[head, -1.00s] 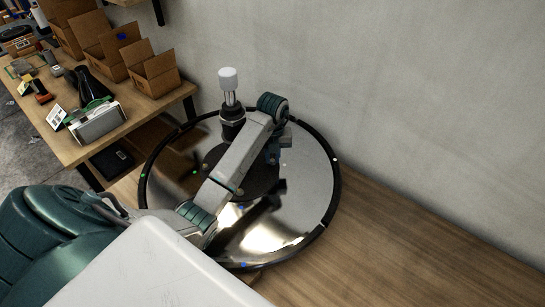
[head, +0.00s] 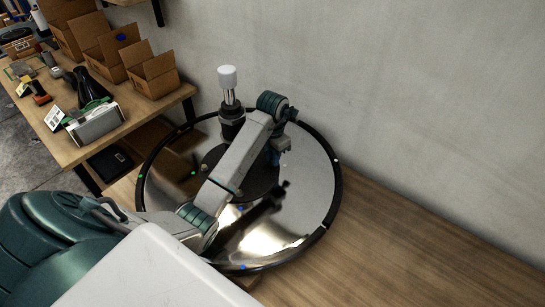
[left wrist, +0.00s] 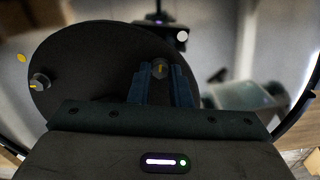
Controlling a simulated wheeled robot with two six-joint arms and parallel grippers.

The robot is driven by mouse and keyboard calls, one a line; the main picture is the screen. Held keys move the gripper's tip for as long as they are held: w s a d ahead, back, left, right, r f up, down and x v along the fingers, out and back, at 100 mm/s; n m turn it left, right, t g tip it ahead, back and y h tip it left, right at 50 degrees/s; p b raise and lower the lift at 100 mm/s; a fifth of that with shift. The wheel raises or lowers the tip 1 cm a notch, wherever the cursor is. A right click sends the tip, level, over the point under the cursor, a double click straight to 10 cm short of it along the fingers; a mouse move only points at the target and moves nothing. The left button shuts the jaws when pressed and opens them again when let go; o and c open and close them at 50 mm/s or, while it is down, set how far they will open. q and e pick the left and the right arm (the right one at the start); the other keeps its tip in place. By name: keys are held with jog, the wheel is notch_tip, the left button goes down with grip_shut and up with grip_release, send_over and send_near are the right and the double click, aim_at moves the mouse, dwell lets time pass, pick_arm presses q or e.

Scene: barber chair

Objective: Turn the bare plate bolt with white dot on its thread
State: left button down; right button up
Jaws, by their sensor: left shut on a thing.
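A dark round plate (head: 212,160) lies in the middle of a shiny chair base disc (head: 315,180) and carries several bolts. My left gripper (head: 275,157) reaches over the plate's right side. In the left wrist view its fingers (left wrist: 160,88) are shut on a plate bolt (left wrist: 160,68), whose top shows a yellowish mark. A white dot (left wrist: 182,36) lies beside this bolt near the plate's edge. Another plate bolt (left wrist: 40,82) stands at the left, near a yellow dot (left wrist: 21,58). The gripped bolt's thread is hidden. My right gripper is out of view.
A column with a white cap (head: 228,77) stands close behind my left arm. The base lies on a wooden surface (head: 400,250) beside a grey wall (head: 400,90). A bench (head: 150,112) with open boxes and tools is at the upper left.

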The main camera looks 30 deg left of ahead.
pick_arm(q)
jog(key=m, duration=0.3)
jog(key=shift+m, duration=0.3)
jog(key=m, duration=0.3)
jog(key=shift+m, duration=0.3)
jog(key=m, duration=0.3)
jog(key=shift+m, duration=0.4)
jog(key=m, duration=1.1)
jog(key=shift+m, duration=0.4)
jog(key=m, duration=0.4)
jog(key=shift+m, duration=1.6)
